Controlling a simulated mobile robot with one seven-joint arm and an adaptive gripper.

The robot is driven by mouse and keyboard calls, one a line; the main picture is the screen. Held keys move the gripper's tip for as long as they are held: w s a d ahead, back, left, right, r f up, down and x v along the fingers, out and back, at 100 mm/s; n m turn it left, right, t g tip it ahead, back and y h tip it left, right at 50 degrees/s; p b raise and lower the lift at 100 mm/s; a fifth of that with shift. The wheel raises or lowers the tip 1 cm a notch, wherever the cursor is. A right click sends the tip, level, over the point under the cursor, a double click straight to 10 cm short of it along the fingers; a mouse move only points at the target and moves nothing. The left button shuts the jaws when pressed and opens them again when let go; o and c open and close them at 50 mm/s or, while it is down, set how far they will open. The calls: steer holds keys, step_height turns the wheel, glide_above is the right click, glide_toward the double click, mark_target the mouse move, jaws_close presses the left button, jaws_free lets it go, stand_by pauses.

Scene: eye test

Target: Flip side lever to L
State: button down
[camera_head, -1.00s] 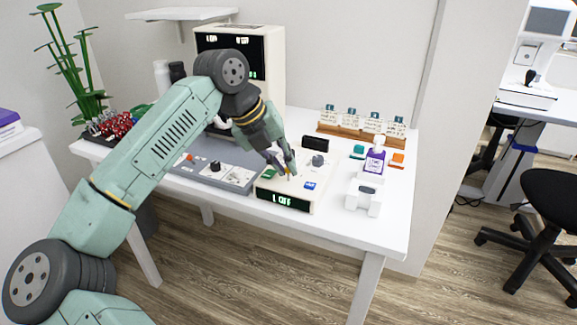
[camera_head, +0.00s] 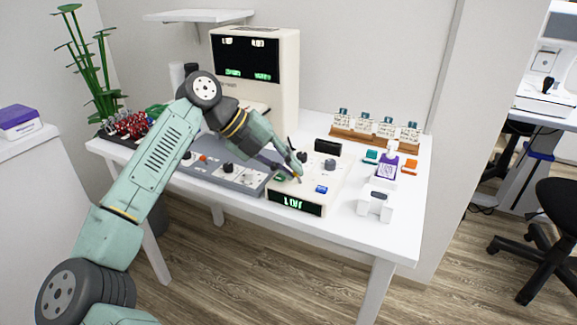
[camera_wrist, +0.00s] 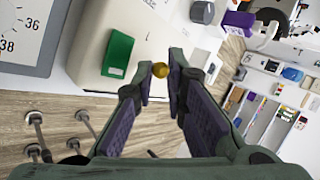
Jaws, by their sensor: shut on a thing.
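The pale control box (camera_head: 311,196) sits on the white table with a green display (camera_head: 296,204) on its front; the small text is hard to read, perhaps ending in "ON". My gripper (camera_head: 297,178) reaches down over the top of the box near the green button (camera_head: 280,178). In the wrist view, a small yellow ball knob (camera_wrist: 160,70), apparently the lever's tip, sits between the fingertips of my gripper (camera_wrist: 158,84), which are closed on it. The lever's shaft and L marking cannot be made out. The green button (camera_wrist: 117,54) is beside the fingers.
A purple-labelled bottle (camera_head: 388,167) and a white device (camera_head: 375,205) stand right. A wooden rack (camera_head: 375,138) is behind.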

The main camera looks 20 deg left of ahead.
steer(key=shift+r, duration=0.1)
steer(key=c, duration=1.6)
jaws_free()
steer(key=shift+v, duration=3.95)
steer(key=shift+d, duration=0.15)
